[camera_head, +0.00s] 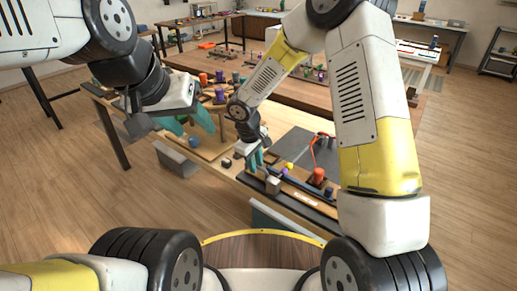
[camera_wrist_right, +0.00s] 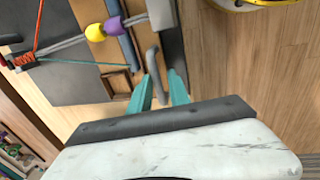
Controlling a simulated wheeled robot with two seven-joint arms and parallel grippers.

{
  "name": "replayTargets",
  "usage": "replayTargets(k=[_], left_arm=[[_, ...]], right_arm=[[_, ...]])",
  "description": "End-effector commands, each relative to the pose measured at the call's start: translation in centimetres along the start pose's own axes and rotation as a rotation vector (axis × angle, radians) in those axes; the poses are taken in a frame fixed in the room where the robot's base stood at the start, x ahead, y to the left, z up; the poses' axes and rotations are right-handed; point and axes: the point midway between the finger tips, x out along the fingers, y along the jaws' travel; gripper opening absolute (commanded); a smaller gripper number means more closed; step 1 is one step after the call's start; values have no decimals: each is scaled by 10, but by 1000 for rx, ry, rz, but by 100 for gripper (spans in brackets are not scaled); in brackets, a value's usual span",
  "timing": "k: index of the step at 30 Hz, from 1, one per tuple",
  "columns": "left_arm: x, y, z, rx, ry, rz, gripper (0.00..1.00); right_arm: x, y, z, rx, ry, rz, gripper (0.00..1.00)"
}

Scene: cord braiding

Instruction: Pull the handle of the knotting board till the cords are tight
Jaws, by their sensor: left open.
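The knotting board (camera_head: 315,205) lies on the bench below my right arm; its dark plate (camera_wrist_right: 55,82) fills the left of the right wrist view. A grey cord (camera_wrist_right: 68,42) carries a yellow bead (camera_wrist_right: 94,32) and a purple bead (camera_wrist_right: 113,26). Red and teal cords run near it. The grey bent handle (camera_wrist_right: 152,62) stands at the board's edge. My right gripper (camera_wrist_right: 161,80) has its teal fingers apart, one on each side of the handle; firm contact is not visible. My left gripper (camera_head: 203,119) is open and empty, above the bench to the left.
A wooden tray (camera_head: 214,152) with a blue piece lies under my left gripper. Spools (camera_head: 220,95) and small pieces stand behind it. An orange-red cylinder (camera_head: 318,176) stands on the board. Open floor lies in front of the bench.

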Motion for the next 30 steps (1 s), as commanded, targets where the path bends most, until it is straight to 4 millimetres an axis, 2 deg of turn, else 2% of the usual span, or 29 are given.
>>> replayTargets(k=[10, 13, 24, 30], left_arm=[[0, 0, 0, 0, 0, 0, 53], [0, 0, 0, 0, 0, 0, 53], [0, 0, 0, 0, 0, 0, 53], [0, 0, 0, 0, 0, 0, 53]], right_arm=[[0, 1, 0, 0, 1, 2, 34], [-5, 2, -1, 1, 2, 3, 34], [-63, 1, -1, 0, 4, 3, 34], [-77, 0, 0, -1, 2, 1, 34]])
